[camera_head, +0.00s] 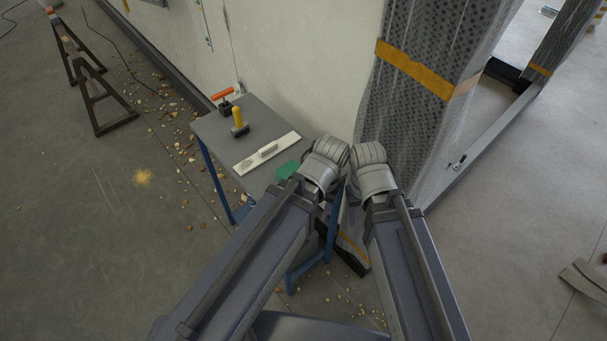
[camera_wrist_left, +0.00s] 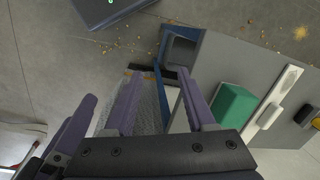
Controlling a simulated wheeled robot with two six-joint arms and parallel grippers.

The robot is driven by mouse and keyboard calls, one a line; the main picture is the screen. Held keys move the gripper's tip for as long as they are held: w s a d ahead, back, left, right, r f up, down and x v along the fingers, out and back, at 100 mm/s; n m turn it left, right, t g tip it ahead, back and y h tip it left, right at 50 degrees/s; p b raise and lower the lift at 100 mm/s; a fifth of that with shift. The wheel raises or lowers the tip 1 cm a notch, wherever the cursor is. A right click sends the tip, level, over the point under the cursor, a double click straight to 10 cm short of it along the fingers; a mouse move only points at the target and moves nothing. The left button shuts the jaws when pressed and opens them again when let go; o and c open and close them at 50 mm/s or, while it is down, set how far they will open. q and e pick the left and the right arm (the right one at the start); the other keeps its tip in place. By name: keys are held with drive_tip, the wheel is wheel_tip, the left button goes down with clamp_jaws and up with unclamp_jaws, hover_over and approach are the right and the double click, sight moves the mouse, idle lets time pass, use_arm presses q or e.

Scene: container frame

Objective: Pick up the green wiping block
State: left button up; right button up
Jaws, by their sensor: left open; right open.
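The green wiping block (camera_head: 287,170) lies on the grey table near its right edge, partly hidden by my left arm. In the left wrist view the block (camera_wrist_left: 234,106) is right of my left gripper (camera_wrist_left: 160,85), outside its jaws. That gripper is open, with nothing held between its fingers. In the head view its fingers are hidden behind the arm. The end of my right arm, with the right gripper (camera_head: 368,155), is beside the left one, right of the table and apart from the block. Its fingers are not clearly shown.
The grey table (camera_head: 215,135) with blue legs also bears a white float (camera_head: 267,153), a yellow-handled tool (camera_head: 239,122) and an orange-handled tool (camera_head: 223,99). A wall stands behind it and a wrapped pillar (camera_head: 415,110) to the right. Rubble lies on the floor left.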

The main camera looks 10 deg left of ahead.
sight(289, 170)
use_arm(q)
drive_tip(key=o, duration=0.5)
drive_tip(key=w+a+n, duration=0.1)
drive_tip(key=w+n, duration=0.1)
drive_tip(key=w+a+n, duration=0.1)
drive_tip(key=w+n, duration=0.1)
drive_tip(key=w, duration=0.1)
drive_tip(key=w+a+n+p, duration=0.1)
drive_tip(key=w, duration=0.1)
drive_tip(key=shift+w+a+r+n, duration=0.2)
drive_tip(key=shift+a+r+n, duration=0.15)
drive_tip(key=shift+r+n, duration=0.05)
drive_tip(key=shift+c, duration=0.2)
drive_tip(key=shift+o, duration=1)
drive_tip(key=w+a+n, duration=0.4)
drive_tip(key=n, duration=0.1)
drive_tip(key=w+a+n+h, duration=0.1)
drive_tip(key=w+a+n, duration=0.1)
drive_tip(key=w, duration=0.1)
drive_tip(key=shift+a+r+n, duration=0.3)
drive_tip(key=shift+a, duration=0.1)
drive_tip(key=shift+w+a+n, duration=0.15)
drive_tip(key=shift+a+n, duration=0.15)
drive_tip(key=shift+a, duration=0.05)
drive_tip(key=f+b, duration=0.7)
drive_tip(key=f, duration=0.1)
drive_tip(key=shift+s+d, duration=0.25)
drive_tip(key=shift+d, duration=0.15)
drive_tip(key=shift+r, duration=0.1)
